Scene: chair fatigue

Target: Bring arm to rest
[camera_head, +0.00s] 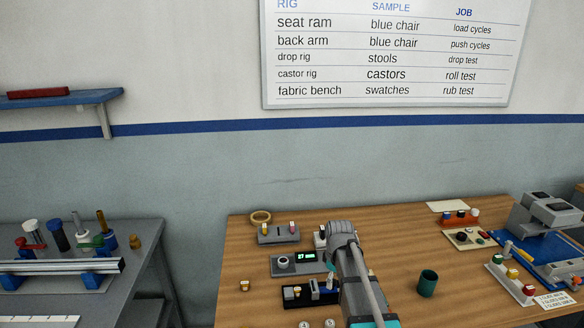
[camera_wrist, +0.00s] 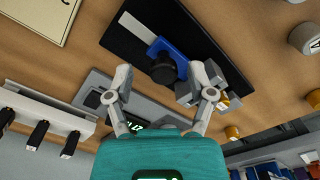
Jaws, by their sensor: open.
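My gripper (camera_wrist: 160,78) is open and empty in the wrist view, its two fingers spread apart. Between and beyond the fingertips is a black base (camera_wrist: 205,40) carrying a blue block, a black knob (camera_wrist: 163,70) and a white strip. I cannot tell whether the fingers touch any of it. In the head view my arm reaches over the wooden bench (camera_head: 385,225), and its links hide most of the gripper. A black panel (camera_head: 296,293) with a blue part lies beside the arm.
A grey box (camera_head: 285,265) with a green display sits behind the black panel. A dark green cup (camera_head: 427,283) stands right of my arm. A blue-based machine (camera_head: 545,248) is at the right. A grey bench (camera_head: 140,240) with a rail is at left.

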